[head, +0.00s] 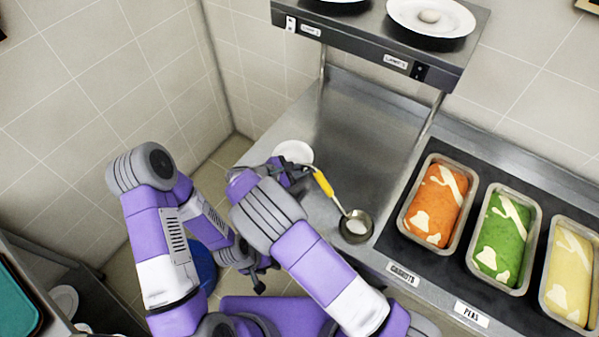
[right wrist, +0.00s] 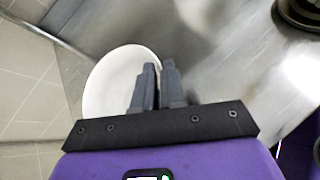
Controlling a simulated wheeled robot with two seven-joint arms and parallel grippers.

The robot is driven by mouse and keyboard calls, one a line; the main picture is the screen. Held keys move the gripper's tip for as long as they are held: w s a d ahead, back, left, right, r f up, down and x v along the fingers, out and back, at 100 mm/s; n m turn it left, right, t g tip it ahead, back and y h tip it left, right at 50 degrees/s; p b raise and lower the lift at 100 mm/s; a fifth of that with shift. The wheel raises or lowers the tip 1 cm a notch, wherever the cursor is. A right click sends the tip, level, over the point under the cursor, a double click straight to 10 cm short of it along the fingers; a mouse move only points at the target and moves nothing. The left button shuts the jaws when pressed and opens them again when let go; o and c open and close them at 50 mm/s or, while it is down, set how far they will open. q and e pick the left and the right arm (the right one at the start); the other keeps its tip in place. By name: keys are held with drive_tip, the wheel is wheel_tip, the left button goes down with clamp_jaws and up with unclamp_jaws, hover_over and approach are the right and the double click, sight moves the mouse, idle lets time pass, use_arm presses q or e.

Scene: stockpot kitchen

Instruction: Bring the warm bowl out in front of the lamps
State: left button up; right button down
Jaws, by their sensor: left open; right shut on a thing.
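A white bowl (head: 293,151) is at the left end of the steel counter in the head view, partly hidden by my right gripper (head: 290,172). In the right wrist view the bowl (right wrist: 108,85) shows left of the fingers (right wrist: 152,85), which are shut on its right rim. I cannot tell whether the bowl still touches the counter. My left gripper (head: 258,275) is open and empty, low and left of the counter edge. The lamp shelf (head: 385,45) is at the top, with round white pieces (head: 432,17) on it.
A ladle with a yellow handle (head: 325,184) lies right of my right gripper, its cup (head: 356,227) near the counter's front. Pans of orange (head: 436,203), green (head: 503,238) and pale yellow (head: 570,272) food stand to the right. The counter (head: 362,135) under the shelf is bare.

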drive_tip(key=shift+f, duration=0.6)
use_arm(q)
drive_tip(key=shift+f, duration=0.1)
use_arm(e)
drive_tip(key=shift+f, duration=0.15)
drive_tip(key=c, duration=1.2)
unclamp_jaws()
drive_tip(key=shift+r, duration=0.2)
